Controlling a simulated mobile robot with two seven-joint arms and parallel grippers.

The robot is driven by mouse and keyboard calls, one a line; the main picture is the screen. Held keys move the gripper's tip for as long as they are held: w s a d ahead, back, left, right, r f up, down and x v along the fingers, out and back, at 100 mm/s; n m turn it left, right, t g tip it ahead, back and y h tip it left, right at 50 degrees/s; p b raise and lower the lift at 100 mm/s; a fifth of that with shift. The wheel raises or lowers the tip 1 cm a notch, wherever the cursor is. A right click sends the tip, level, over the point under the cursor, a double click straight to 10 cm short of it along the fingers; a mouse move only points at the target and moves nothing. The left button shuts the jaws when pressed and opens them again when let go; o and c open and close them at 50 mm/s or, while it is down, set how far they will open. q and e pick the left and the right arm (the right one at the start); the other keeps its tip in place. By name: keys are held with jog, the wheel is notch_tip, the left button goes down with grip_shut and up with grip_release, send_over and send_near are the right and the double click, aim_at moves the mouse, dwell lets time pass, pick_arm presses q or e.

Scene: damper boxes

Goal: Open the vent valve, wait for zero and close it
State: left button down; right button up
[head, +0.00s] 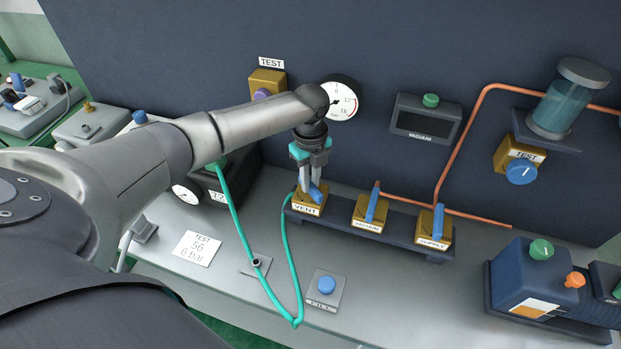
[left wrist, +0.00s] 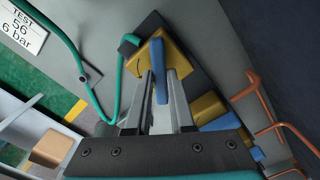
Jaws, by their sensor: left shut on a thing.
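The vent valve (head: 307,210) is a brass block labelled VENT, the leftmost of a row of three. Its blue lever (head: 315,195) is partly hidden by my left gripper (head: 310,178). The gripper comes down from above and is shut on the lever. In the left wrist view the blue lever (left wrist: 160,75) stands between the two fingers (left wrist: 163,95), over the brass body (left wrist: 173,50). A round white gauge (head: 342,98) is on the dark panel behind; part of its left edge is covered by my wrist, and its needle is too small to read surely.
The vacuum valve (head: 367,214) and supply valve (head: 433,231) stand close to the right, levers raised. A green hose (head: 288,262) loops down in front of the vent valve. A blue button (head: 326,285) and a paper card (head: 196,249) are on the grey bench.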

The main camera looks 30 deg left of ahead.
pick_arm(q)
jog(key=n+p, duration=0.3)
jog(key=shift+r+p, duration=0.2)
jog(key=shift+p, duration=0.1)
jog(key=shift+f+n+p, duration=0.15)
jog(key=shift+n+p, duration=1.3)
jog(key=shift+n, duration=0.65)
jog(key=c, duration=0.8)
grip_release()
notch_tip(320, 180, up, 15)
jog(key=shift+r+p, duration=0.15)
jog(key=shift+p, duration=0.5)
